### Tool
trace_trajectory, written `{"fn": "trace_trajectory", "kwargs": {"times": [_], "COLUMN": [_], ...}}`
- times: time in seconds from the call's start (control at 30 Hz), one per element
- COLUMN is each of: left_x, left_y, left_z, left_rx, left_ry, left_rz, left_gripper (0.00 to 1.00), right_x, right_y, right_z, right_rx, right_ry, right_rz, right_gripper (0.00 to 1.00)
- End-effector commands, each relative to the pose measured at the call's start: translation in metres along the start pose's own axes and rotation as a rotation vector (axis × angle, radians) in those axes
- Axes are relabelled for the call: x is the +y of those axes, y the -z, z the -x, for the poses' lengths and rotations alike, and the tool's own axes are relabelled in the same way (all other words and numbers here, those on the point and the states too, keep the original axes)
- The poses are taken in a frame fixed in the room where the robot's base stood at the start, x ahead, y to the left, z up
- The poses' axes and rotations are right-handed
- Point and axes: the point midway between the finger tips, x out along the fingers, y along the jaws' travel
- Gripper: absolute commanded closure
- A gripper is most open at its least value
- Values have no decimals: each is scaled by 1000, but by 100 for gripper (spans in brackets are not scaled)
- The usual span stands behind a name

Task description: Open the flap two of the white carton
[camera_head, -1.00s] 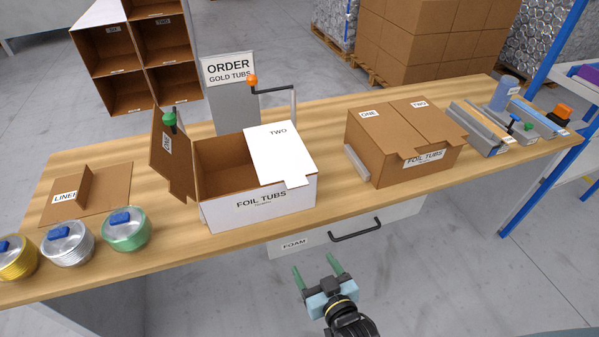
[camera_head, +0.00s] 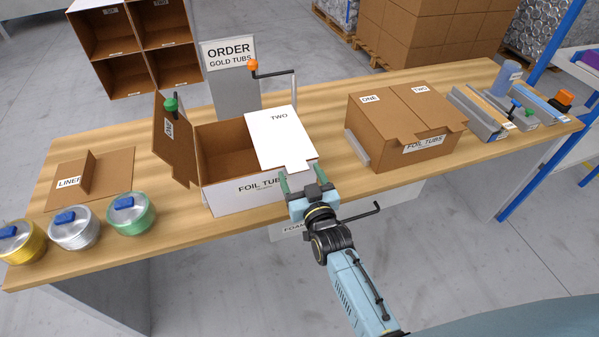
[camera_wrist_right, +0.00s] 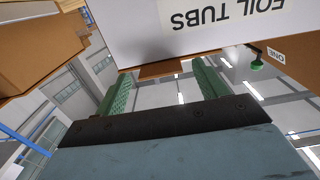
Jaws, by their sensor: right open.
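The white carton (camera_head: 235,198) stands on the wooden table with its label FOIL TUBS facing me. Its flap two (camera_head: 279,140) is white and lies closed over the right half, with a tab at its front edge. Flap one (camera_head: 174,141) stands raised at the left, and the left half is open with a brown inside. My right gripper (camera_head: 299,182) is open at the carton's front right, its green fingers by the flap's tab; contact cannot be told. In the right wrist view the fingers (camera_wrist_right: 163,92) are apart below the carton's front face (camera_wrist_right: 215,25). My left gripper is not in view.
A closed brown carton (camera_head: 403,122) stands to the right. Several foil tubs (camera_head: 74,229) and a liner (camera_head: 92,180) lie at the left. An order sign (camera_head: 229,52) and an orange-knobbed crank (camera_head: 253,65) stand behind.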

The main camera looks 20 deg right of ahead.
Motion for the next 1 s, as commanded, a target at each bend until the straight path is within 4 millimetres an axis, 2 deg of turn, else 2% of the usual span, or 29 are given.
{"fn": "trace_trajectory", "kwargs": {"times": [0.17, 0.47, 0.93, 1.0], "left_x": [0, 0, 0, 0], "left_y": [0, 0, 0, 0], "left_z": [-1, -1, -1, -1], "left_rx": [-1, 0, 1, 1], "left_ry": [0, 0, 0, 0], "left_rz": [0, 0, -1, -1], "left_gripper": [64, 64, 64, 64], "right_x": [0, 0, 0, 0], "right_y": [0, 0, 0, 0], "right_z": [-13, -15, -15, -15], "right_rx": [-1, -1, -1, -1], "right_ry": [0, 0, 0, 0], "right_rz": [0, 0, 0, 0], "right_gripper": [28, 28, 88, 91]}}
